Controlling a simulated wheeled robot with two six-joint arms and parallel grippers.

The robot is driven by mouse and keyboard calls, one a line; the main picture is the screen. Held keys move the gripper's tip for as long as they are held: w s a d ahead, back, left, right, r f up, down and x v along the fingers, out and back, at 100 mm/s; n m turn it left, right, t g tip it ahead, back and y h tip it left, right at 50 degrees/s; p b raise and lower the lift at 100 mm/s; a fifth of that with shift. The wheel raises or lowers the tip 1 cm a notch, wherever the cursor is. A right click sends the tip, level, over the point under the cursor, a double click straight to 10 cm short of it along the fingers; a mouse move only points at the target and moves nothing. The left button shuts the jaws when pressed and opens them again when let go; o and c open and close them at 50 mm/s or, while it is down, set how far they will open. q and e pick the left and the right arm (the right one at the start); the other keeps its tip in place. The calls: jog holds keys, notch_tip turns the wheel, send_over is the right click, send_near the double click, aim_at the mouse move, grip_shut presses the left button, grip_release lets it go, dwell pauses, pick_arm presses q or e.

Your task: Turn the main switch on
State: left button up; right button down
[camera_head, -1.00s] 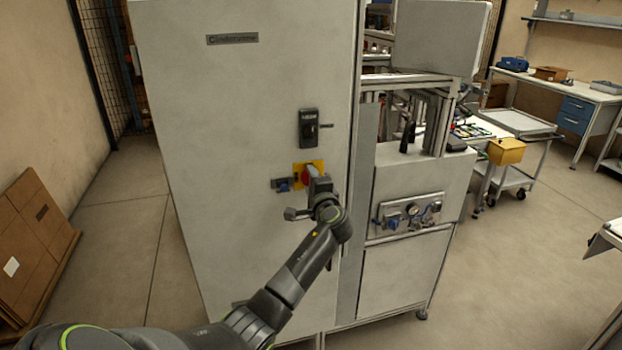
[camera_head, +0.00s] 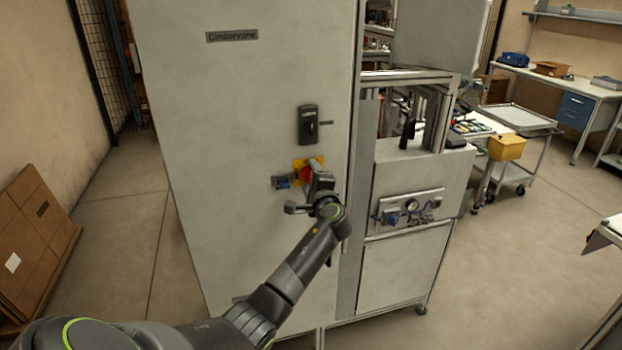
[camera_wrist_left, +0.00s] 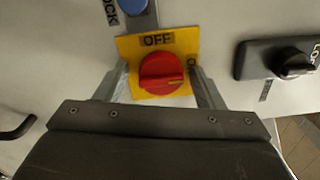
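The main switch is a red round knob (camera_wrist_left: 161,73) on a yellow plate (camera_wrist_left: 128,47), on the front of a tall grey cabinet (camera_head: 240,110). In the left wrist view the plate reads OFF above the knob, and a partly hidden label starting with O is at its right. A pale line on the knob lies on its right half, toward that label. My left gripper (camera_wrist_left: 160,82) is open, with one finger on each side of the knob. Whether they touch it is unclear. In the head view the gripper (camera_head: 318,178) covers part of the plate. My right gripper is not in view.
A panel with a gauge (camera_head: 412,208) is on the lower unit at right. Flat cardboard (camera_head: 33,240) leans at the left wall.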

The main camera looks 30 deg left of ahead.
pick_arm(q)
jog(key=shift+d, duration=0.1)
jog(key=b+v, duration=0.5)
jog(key=v, duration=1.2)
jog(key=shift+s+b, duration=0.2)
jog(key=shift+b, duration=0.2)
